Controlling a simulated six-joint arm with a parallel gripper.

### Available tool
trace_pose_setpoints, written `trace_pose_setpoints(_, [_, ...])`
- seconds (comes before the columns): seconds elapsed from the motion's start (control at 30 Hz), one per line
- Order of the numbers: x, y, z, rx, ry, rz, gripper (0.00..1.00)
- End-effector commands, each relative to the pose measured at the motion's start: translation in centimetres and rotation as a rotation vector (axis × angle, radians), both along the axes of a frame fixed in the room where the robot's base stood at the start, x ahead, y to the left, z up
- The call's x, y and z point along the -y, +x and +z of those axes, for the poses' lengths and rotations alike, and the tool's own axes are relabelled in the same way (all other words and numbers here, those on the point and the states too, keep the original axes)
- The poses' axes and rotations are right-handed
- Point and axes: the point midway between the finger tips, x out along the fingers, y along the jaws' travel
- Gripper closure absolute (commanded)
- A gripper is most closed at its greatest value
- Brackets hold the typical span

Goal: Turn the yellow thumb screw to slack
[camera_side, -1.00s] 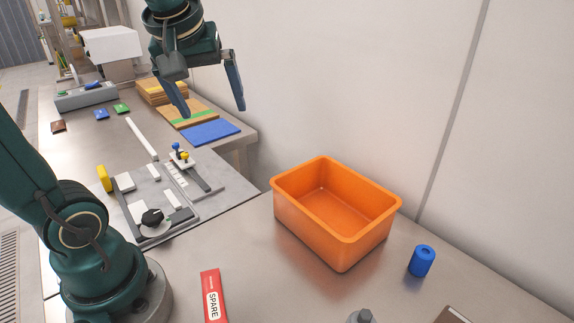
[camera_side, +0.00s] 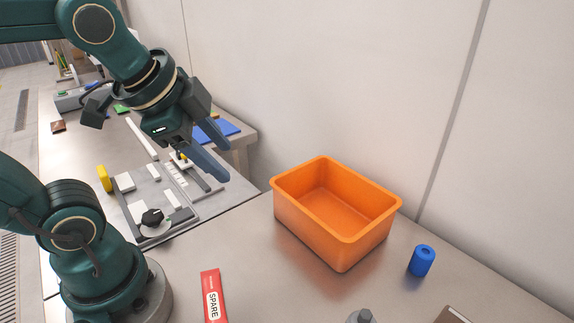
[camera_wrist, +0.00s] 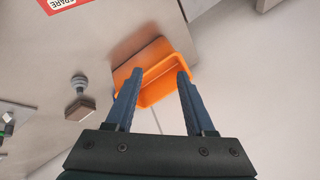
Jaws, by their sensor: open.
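A small yellow piece (camera_side: 183,157), possibly the thumb screw, shows on the slide of the grey fixture plate (camera_side: 188,215) in the side view, mostly hidden behind my gripper. A larger yellow round knob (camera_side: 104,178) stands at the plate's left edge. I cannot tell for certain which one is the thumb screw. My gripper (camera_side: 226,163) is open and empty, above the plate's right side, its fingers pointing right and down. In the wrist view my gripper (camera_wrist: 160,73) spreads its two fingers in front of the orange bin; neither yellow piece shows there.
The orange bin (camera_side: 276,206) stands right of the plate, with a blue cylinder (camera_side: 422,261) beyond it. A red SPARE box (camera_side: 213,297) lies in front. A black dial (camera_side: 152,217) sits on the plate. A wall bounds the back; bench between box and bin is clear.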

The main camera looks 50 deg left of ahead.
Motion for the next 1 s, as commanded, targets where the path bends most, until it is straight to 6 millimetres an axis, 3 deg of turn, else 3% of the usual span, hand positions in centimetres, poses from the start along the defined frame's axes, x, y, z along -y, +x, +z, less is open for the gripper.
trace_pose_setpoints(0.23, [-7.4, 5.7, 1.4, -0.199, 0.369, -0.323, 0.46])
trace_pose_setpoints(0.47, [-16.2, 8.7, -0.6, -0.451, 0.53, -0.523, 0.46])
trace_pose_setpoints(0.7, [-24.8, 8.1, -5.5, -0.67, 0.505, -0.586, 0.46])
trace_pose_setpoints(0.83, [-27.3, 6.7, -8.1, -0.725, 0.443, -0.545, 0.46])
trace_pose_setpoints(1.0, [-28.4, 5.2, -10.2, -0.758, 0.384, -0.519, 0.46])
